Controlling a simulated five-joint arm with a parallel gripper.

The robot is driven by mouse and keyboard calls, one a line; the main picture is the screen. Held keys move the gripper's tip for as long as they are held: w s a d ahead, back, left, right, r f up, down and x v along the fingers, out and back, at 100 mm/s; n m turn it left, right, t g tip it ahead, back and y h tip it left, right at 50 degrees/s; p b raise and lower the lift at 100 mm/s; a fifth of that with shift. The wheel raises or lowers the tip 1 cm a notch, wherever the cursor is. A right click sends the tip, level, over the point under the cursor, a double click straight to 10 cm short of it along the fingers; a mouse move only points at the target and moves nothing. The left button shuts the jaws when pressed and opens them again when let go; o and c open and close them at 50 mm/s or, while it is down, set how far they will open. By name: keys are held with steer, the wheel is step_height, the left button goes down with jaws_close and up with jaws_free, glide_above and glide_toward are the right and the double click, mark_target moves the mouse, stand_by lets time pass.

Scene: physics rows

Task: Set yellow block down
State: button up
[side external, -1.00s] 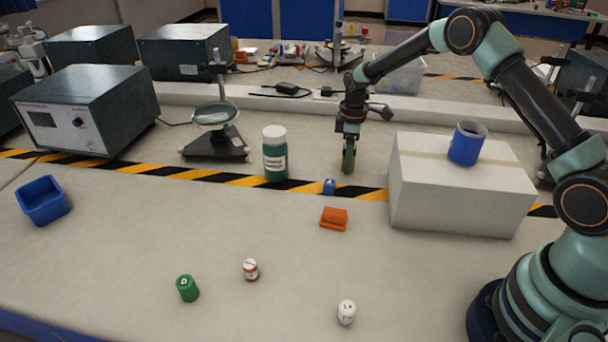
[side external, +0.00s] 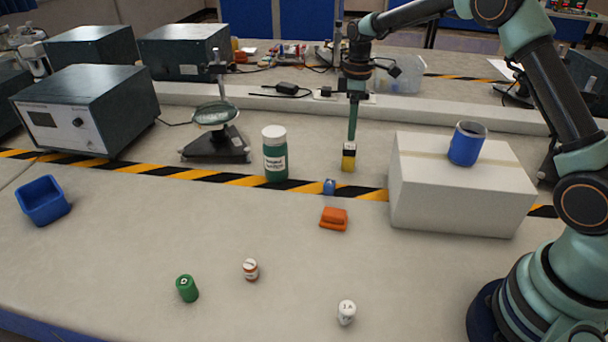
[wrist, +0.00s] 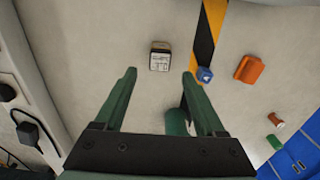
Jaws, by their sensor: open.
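The yellow block (side external: 348,162) stands on the bench, left of the white box and right of the green jar.
A white box (side external: 460,195) carrying a blue cup (side external: 467,144) stands to the right. A green jar (side external: 275,155) stands to the left. A small blue block (side external: 329,186) and an orange object (side external: 333,218) lie nearer the camera.

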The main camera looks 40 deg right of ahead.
steer(key=shift+r, duration=0.8)
steer(key=s+a+r+m+t, duration=0.2)
steer(key=s+a+r+m, duration=0.1)
steer(key=s+r, duration=0.45)
steer(key=s+a+r+m+t, duration=0.25)
steer(key=s+r, duration=0.35)
steer(key=s, duration=0.3)
steer(key=s+a+f+m+t, duration=0.1)
steer(key=s+m, duration=0.2)
steer(key=s, duration=0.3)
steer(key=shift+s+a+f, duration=0.2)
steer(key=shift+s+a, duration=0.1)
steer(key=shift+m, duration=0.25)
